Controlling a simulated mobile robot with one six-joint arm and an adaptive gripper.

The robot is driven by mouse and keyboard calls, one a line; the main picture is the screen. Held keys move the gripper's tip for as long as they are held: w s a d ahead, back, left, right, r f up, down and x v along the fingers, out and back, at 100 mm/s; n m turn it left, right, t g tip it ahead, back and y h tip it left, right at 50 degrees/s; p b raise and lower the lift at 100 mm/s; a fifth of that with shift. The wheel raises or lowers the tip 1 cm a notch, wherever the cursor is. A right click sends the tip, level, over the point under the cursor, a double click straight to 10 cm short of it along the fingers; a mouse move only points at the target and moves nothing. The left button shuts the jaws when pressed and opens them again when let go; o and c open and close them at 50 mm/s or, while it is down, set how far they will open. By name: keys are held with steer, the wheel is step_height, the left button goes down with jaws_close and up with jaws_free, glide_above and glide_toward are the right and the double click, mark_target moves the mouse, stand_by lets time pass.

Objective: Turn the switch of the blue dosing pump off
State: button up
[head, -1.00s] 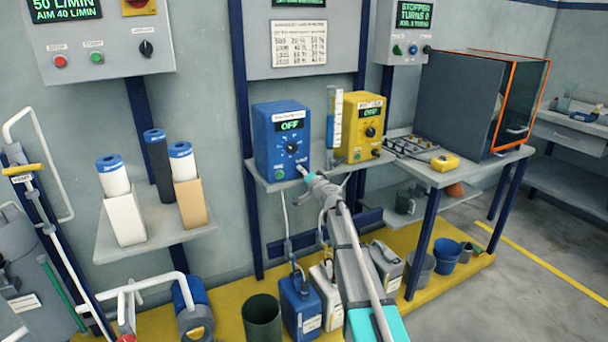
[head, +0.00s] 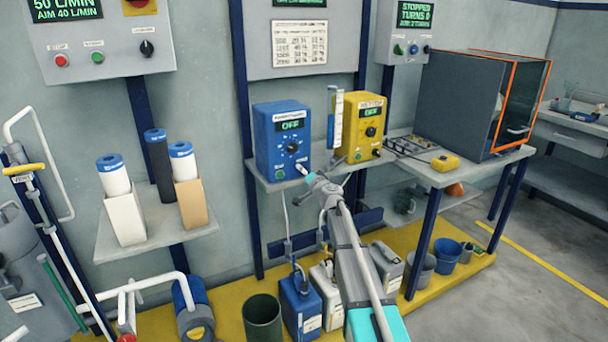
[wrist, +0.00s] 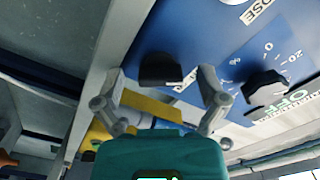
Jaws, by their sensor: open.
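The blue dosing pump (head: 268,150) stands on a shelf against the wall, and its display (head: 290,125) reads OFF. My gripper (head: 301,168) is at the lower right of the pump's front and covers part of that corner. In the wrist view my gripper (wrist: 162,78) is open, its fingers spread on either side of a black switch knob (wrist: 160,68) on the blue panel. Gaps show between the knob and both fingers. A round dial (wrist: 265,90) with numbers sits to the right of it. The knob's label is partly hidden.
A yellow pump (head: 362,125) stands to the right of the blue one, with a clear measuring tube (head: 335,118) between them. The shelf edge (head: 262,185) runs below the pumps. Jerrycans (head: 301,305) stand on the yellow floor strip underneath.

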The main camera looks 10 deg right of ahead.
steer(key=v, duration=1.2)
stand_by(0.3)
steer(key=s+a+f+n+g+y, duration=0.2)
steer(key=s+a+f+n+g, duration=0.65)
steer(key=s, duration=0.55)
steer(key=s+d+f+m+g+h, duration=0.1)
steer(key=s+d+f+g+h, duration=0.3)
steer(key=s, duration=0.6)
steer(key=s+d+f+g+h, duration=0.1)
steer(key=s+f+g+h, duration=0.35)
steer(key=s, duration=0.55)
step_height(320, 180, up, 25)
steer(key=p, duration=2.7)
steer(key=shift+r+y, duration=0.2)
steer(key=shift+y, duration=0.25)
steer(key=shift+w, duration=0.1)
